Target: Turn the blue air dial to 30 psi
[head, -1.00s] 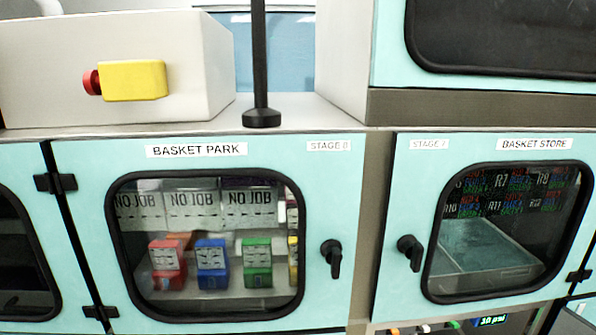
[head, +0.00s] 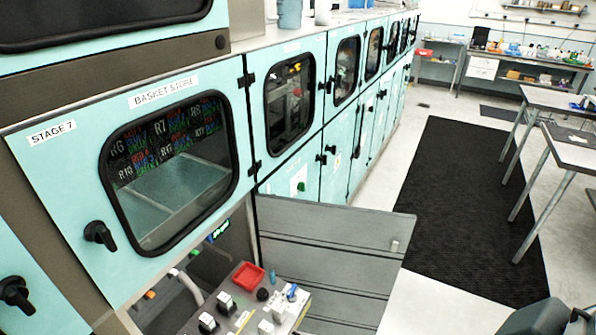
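A small blue knob (head: 291,292), which looks like the air dial, stands on a low control panel (head: 238,322) at the bottom centre of the head view. It is too small for me to read its setting. A small green-lit display (head: 221,230) shows in the opening behind the panel, and its figures are too small to read surely. Neither of my grippers can be made out. A dark rounded shape at the lower right corner may be part of my arm.
The Basket Store door (head: 70,180) is shut above. A black floor mat (head: 460,210) and tables (head: 570,150) lie to the right.

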